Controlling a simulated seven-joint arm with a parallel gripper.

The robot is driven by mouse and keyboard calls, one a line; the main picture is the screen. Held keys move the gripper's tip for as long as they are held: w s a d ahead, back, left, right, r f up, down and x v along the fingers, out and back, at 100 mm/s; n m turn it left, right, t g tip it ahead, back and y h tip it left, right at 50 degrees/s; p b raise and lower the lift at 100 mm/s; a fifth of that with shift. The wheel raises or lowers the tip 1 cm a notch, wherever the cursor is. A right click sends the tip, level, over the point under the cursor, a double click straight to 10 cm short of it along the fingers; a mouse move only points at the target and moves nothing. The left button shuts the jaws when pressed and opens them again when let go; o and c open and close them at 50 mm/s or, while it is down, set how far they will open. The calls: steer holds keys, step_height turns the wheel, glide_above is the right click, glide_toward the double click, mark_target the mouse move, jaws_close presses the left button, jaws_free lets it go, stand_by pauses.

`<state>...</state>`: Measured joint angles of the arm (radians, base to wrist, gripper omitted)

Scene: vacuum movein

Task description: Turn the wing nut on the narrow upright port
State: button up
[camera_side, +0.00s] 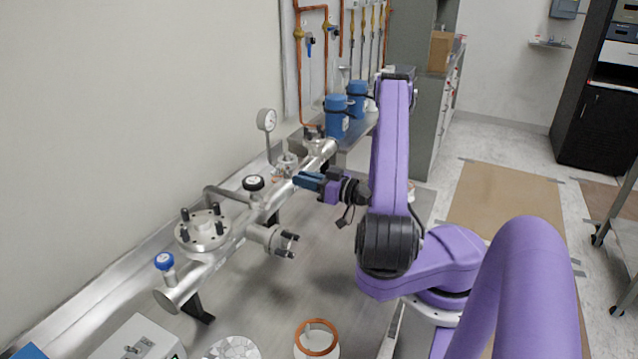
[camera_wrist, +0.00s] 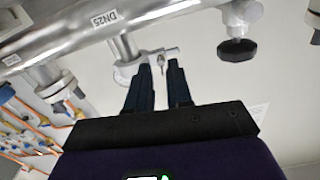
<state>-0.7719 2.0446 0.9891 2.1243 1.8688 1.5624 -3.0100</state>
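The narrow upright port (camera_wrist: 125,50) stands on the steel pipe beside a DN25 label in the wrist view. A clamp (camera_wrist: 130,72) sits around its end. The clamp's small wing nut (camera_wrist: 161,59) shows at the gap between my fingertips. In the side view the port and clamp (camera_side: 286,162) rise from the pipe's far half. My gripper (camera_wrist: 161,72) is open, with its two dark blue fingers apart and reaching to the clamp. In the side view my gripper (camera_side: 298,180) points left at the port. I cannot tell whether the fingers touch the nut.
The steel manifold pipe (camera_side: 228,243) runs along the wall. It carries a black-knob valve (camera_side: 253,183), a bolted flange (camera_side: 202,230), a blue-knob valve (camera_side: 164,262) and a round gauge (camera_side: 267,120). A copper ring (camera_side: 317,337) lies at the front. Bare bench (camera_side: 270,290) lies between.

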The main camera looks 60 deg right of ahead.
steer(key=shift+s, duration=2.35)
